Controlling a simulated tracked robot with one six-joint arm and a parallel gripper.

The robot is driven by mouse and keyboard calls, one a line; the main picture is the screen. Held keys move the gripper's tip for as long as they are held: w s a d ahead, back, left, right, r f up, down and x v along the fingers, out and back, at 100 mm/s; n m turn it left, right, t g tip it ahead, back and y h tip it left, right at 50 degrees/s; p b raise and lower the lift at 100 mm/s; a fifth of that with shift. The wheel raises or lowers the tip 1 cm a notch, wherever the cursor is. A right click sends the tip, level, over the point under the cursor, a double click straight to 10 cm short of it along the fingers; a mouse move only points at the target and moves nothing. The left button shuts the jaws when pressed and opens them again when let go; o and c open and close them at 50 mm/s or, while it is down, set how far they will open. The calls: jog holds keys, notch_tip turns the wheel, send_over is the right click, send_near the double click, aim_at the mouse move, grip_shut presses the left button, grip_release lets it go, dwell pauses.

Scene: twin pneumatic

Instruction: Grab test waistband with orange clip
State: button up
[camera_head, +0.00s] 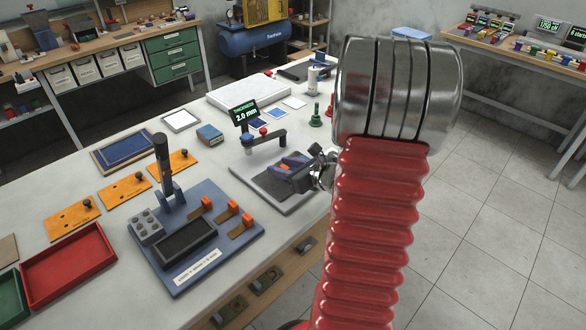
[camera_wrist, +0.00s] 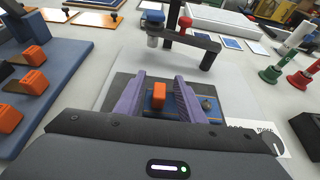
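My gripper (camera_wrist: 159,92) has two purple ribbed fingers, held apart. Between them in the wrist view is an orange clip (camera_wrist: 159,97), with a visible gap on each side. It sits on a blue strip (camera_wrist: 183,104) with orange-yellow parts, which I take for the test waistband; the right finger hides part of it. The strip lies over the dark pad of the thickness gauge. In the head view my gripper (camera_head: 290,174) is low over the gauge plate (camera_head: 250,176), and its fingers mostly cover the strip.
The gauge arm (camera_wrist: 193,45) with blue and red knobs stands just beyond the fingers. A blue fixture board (camera_head: 226,251) with several orange clips lies to the left. Green (camera_wrist: 271,73) and red stamps stand to the right. A red tray (camera_head: 70,267) is at the front left.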

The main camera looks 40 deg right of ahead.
jog(key=shift+w, duration=0.15)
dwell(0.4)
grip_shut()
